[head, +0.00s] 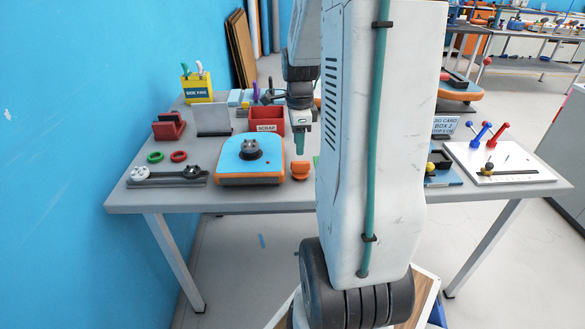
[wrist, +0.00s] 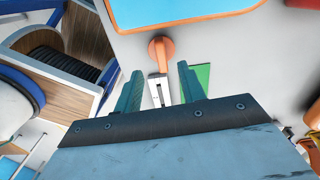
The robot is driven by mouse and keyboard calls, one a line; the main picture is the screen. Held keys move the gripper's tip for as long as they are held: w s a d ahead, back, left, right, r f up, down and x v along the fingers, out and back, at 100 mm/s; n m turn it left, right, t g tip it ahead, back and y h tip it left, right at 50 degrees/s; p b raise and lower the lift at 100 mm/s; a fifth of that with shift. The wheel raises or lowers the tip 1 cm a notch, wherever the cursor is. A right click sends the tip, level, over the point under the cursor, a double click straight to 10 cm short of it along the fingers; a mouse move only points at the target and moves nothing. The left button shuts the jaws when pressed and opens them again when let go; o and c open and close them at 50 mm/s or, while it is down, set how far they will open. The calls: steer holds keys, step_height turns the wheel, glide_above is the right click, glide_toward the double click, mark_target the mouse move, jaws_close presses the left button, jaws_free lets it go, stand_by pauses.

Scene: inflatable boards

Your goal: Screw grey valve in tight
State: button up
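A grey valve (head: 251,148) with a dark base sits on the blue top of the orange-edged inflatable board (head: 234,180). How deep it is seated cannot be told. The board's edge shows at the top of the wrist view (wrist: 170,12). My gripper (head: 299,148) hangs above the table to the right of the board, apart from the valve. In the wrist view its two teal fingers (wrist: 160,82) are spread and nothing is clearly held. An orange-handled tool (head: 300,170) with a pale slotted end lies below, in line with the finger gap; it also shows in the wrist view (wrist: 162,48).
A rack (head: 168,181) at the front left holds a white and a dark grey valve. Green (head: 155,157) and red (head: 179,156) rings lie behind it. A red scrap bin (head: 266,118) stands behind the board. My arm hides the table's middle.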

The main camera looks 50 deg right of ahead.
mark_target(301, 162)
steer(key=shift+m, duration=0.3)
steer(key=f, duration=0.8)
steer(key=shift+s+d+f, duration=0.15)
steer(key=shift+d+f, duration=0.05)
steer(key=shift+d, duration=0.05)
jaws_close()
